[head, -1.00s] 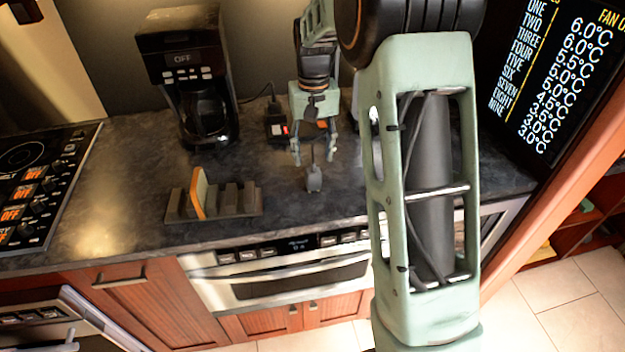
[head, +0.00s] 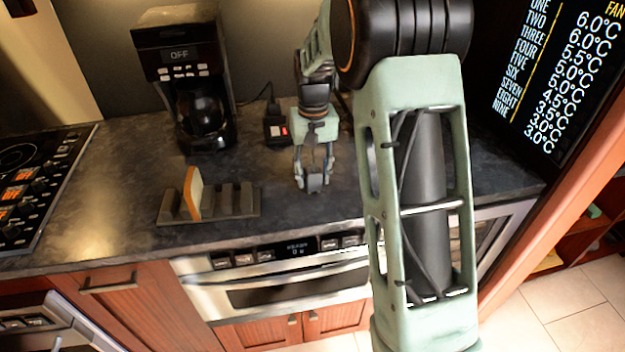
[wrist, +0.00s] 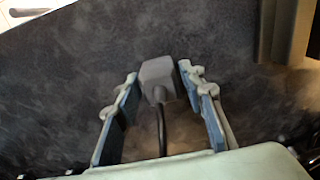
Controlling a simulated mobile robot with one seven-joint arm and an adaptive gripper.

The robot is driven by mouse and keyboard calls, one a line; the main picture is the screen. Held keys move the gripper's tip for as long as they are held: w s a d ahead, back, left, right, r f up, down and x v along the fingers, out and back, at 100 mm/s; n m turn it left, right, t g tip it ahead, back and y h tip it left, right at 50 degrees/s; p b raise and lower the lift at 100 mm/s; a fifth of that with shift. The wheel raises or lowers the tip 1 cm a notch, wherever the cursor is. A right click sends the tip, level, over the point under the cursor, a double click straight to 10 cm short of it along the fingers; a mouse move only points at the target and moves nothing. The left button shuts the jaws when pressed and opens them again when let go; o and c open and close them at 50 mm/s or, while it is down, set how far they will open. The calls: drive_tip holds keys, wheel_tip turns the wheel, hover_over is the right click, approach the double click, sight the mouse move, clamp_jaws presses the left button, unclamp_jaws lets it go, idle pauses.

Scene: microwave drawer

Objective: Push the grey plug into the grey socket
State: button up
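The grey plug (wrist: 158,74) lies on the dark countertop, with a black cable running from it back toward my gripper (wrist: 159,72). In the head view the plug (head: 314,184) is near the counter's front edge. My gripper is open, with one finger on each side of the plug. In the wrist view, gaps show between the plug and both fingertips, with the right one narrower. I cannot make out a grey socket for certain. A small dark box (head: 276,131) with a lit red part stands behind my gripper.
A grey slotted rack (head: 236,203) holding a bread slice (head: 193,193) stands left of the plug. A black coffee maker (head: 187,72) is at the back left. A cooktop (head: 25,180) is far left. The oven front (head: 290,285) lies below the counter edge.

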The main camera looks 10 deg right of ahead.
sight(313, 162)
drive_tip(key=c, duration=0.8)
drive_tip(key=shift+o, duration=0.2)
drive_tip(key=shift+r+p, duration=2.25)
drive_tip(key=shift+r, duration=0.8)
drive_tip(key=s+f+p, duration=0.1)
drive_tip(key=s, duration=0.2)
drive_tip(key=s+f+p, duration=0.1)
drive_tip(key=s, duration=0.2)
drive_tip(key=s+f+p, duration=0.1)
drive_tip(key=s, duration=0.2)
drive_tip(key=shift+s+f, duration=0.2)
drive_tip(key=shift+f, duration=0.05)
drive_tip(key=shift+s+f, duration=0.15)
drive_tip(key=shift+s, duration=0.05)
